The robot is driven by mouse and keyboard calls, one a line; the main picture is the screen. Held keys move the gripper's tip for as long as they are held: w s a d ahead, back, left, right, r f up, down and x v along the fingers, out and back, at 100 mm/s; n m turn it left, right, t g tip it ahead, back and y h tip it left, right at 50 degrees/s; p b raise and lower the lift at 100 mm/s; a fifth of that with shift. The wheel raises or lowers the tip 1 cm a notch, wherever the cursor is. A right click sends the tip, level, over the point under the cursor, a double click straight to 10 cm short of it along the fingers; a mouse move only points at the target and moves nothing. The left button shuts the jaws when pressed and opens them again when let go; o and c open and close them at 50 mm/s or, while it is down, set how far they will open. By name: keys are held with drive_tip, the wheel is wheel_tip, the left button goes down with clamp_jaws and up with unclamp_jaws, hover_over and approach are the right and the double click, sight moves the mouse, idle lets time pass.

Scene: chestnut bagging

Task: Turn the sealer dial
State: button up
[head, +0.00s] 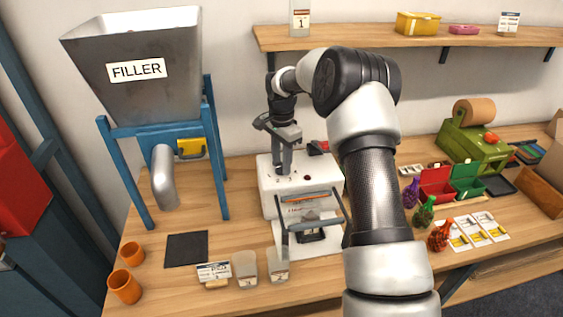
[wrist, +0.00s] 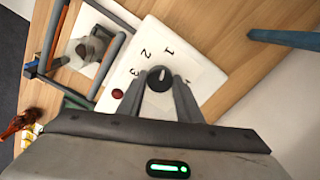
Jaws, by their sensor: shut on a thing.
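The sealer (head: 268,203) is a white box-shaped machine on the table, with a grey bar frame at its front. Its round black dial (wrist: 160,76) shows in the wrist view, with the numbers 1, 2 and 3 around it and another mark partly hidden by a finger. My gripper (wrist: 161,84) has one finger on each side of the dial and is shut on it. In the head view my gripper (head: 283,170) points down onto the sealer's top and hides the dial. A light line shows on the dial, but its exact setting is hard to read.
A red button (wrist: 117,93) sits near the dial. The filler hopper (head: 135,75) on its blue stand is to the left. Clear bags (head: 245,268) and orange cups (head: 124,285) stand at the front. A shelf (head: 400,40) runs along the wall behind.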

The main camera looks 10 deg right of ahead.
drive_tip(key=n, duration=0.7)
drive_tip(key=shift+r+n, duration=0.1)
drive_tip(key=shift+n, duration=0.3)
drive_tip(key=n, duration=0.4)
drive_tip(key=shift+p, duration=0.35)
drive_tip(key=n, duration=1.1)
drive_tip(key=shift+p, duration=0.4)
drive_tip(key=n, duration=0.6)
drive_tip(key=shift+p, duration=0.35)
drive_tip(key=shift+n, duration=0.3)
drive_tip(key=o, duration=1)
